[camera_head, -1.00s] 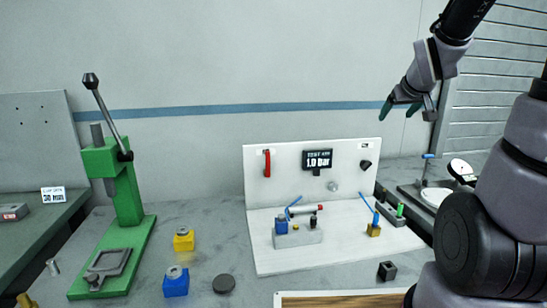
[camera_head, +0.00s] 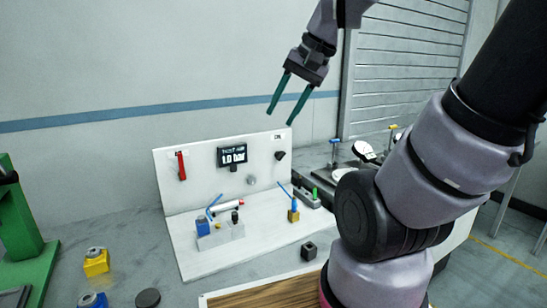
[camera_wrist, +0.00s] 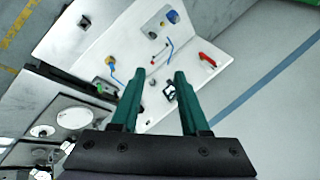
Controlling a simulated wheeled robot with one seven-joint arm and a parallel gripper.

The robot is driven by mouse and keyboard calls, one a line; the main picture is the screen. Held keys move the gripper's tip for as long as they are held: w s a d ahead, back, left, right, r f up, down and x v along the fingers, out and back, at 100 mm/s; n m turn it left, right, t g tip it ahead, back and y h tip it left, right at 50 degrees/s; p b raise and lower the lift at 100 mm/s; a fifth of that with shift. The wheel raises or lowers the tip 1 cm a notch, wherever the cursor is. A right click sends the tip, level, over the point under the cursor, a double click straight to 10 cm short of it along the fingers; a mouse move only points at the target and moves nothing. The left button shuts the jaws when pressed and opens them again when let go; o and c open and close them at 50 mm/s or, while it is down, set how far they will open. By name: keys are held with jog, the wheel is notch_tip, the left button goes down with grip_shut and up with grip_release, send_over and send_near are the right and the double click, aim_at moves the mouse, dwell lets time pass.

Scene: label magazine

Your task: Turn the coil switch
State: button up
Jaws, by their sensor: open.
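A white upright panel (camera_head: 207,170) stands on a white base plate on the bench. A small black knob (camera_head: 280,155) sits near its right edge, under a small label (camera_head: 277,138) too small to read. I take this knob to be the coil switch; I cannot make it out in the wrist view. My gripper (camera_head: 280,118) is open and empty. In the head view its green fingers point down, appearing just above the panel's top right corner, over the knob. In the wrist view the fingertips (camera_wrist: 158,77) are apart, with the panel beyond them.
The panel also carries a red handle (camera_head: 181,166), a display (camera_head: 232,154) and a grey round knob (camera_head: 251,180). A grey block with a blue part and a cylinder (camera_head: 220,235) stands on the base plate. A green press (camera_head: 20,235) stands far left.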

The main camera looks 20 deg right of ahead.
jog(key=w+a+f+m+g+y, duration=0.3)
jog(key=w+a+f+m+y, duration=0.2)
jog(key=w+f+m+y, duration=0.1)
jog(key=w+d+f+m+t+y, duration=0.1)
jog(key=w+f+m+t+y, duration=0.3)
jog(key=w+m, duration=0.6)
jog(key=m+t+h, duration=1)
jog(key=m+t, duration=0.2)
jog(key=m, duration=0.9)
send_near(283, 156)
jog(key=w, duration=0.3)
jog(key=w+a, duration=0.1)
jog(key=w, duration=0.5)
jog(key=shift+w+a+r, duration=0.1)
jog(key=shift+w+a, duration=0.05)
jog(key=shift+a, duration=0.2)
grip_shut()
